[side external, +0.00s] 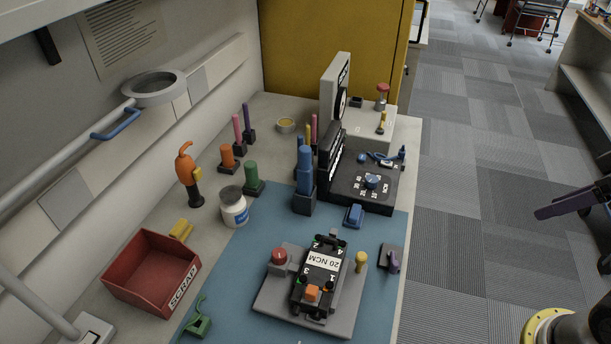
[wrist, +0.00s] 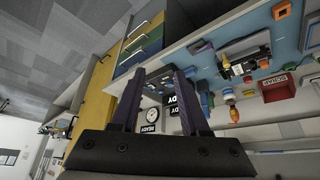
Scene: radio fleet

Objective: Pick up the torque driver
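I cannot tell for sure which tool is the torque driver. An upright orange tool with a curved top and dark base (side external: 186,168) stands by the wall at the left. A tall blue handle (side external: 304,165) stands in a dark blue block at the middle, and shorter orange (side external: 227,154) and green (side external: 251,174) handles stand in holders between them. My gripper (wrist: 160,78) is open and empty, its two purple fingers apart in the wrist view. In the side view a purple finger (side external: 570,203) shows at the right edge, over the floor, away from the bench.
A grey fixture plate (side external: 262,300) holds a black unit labelled 20 NCM (side external: 325,262) on the blue mat (side external: 385,225). A black test box (side external: 350,187) stands at the back right.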

